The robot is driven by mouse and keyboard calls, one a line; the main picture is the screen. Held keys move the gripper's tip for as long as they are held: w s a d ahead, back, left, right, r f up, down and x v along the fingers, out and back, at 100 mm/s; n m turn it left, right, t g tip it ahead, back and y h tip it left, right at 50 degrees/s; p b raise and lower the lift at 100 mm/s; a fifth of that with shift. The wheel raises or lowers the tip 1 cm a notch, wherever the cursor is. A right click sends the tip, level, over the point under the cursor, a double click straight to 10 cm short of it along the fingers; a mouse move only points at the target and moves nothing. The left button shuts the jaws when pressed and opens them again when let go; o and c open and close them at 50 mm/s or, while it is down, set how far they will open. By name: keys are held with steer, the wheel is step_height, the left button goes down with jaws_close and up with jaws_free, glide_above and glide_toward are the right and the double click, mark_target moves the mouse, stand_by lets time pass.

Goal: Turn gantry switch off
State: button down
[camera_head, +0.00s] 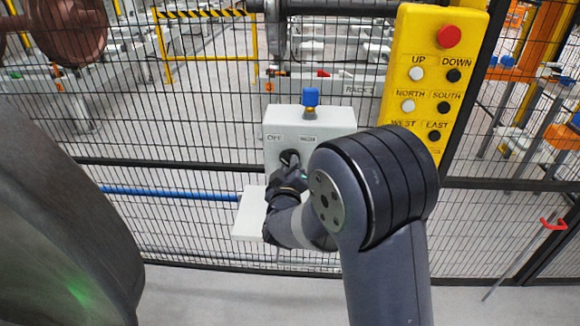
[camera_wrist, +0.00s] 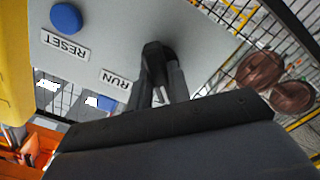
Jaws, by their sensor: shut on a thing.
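The grey-white switch box (camera_head: 340,121) hangs on the mesh fence in the head view. It has a black rotary switch (camera_head: 289,157) on its front and the word OFF at upper left of the switch. My gripper (camera_head: 287,170) reaches the box front and is shut on the switch. In the wrist view, the fingers (camera_wrist: 164,82) are around the black switch knob (camera_wrist: 157,52). The label RUN sits beside the knob there, and a blue button (camera_wrist: 66,17) labelled RESET is further left. The exact angle of the knob is hard to tell because the fingers partly cover it.
A yellow pendant (camera_head: 434,48) with a red button and direction buttons hangs right of the box. The black mesh fence (camera_head: 180,150) spans behind; wheelsets (camera_head: 66,28) stand beyond.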

steer(key=c, duration=1.3)
jaws_free()
steer(key=shift+s, duration=0.1)
steer(key=s, duration=0.5)
steer(key=s+b, duration=0.1)
steer(key=s, duration=0.4)
steer(key=shift+s+a, duration=0.2)
steer(key=shift+s, duration=0.1)
steer(key=w, duration=1)
steer(key=shift+w+d+p, duration=0.15)
steer(key=shift+w+p, duration=0.25)
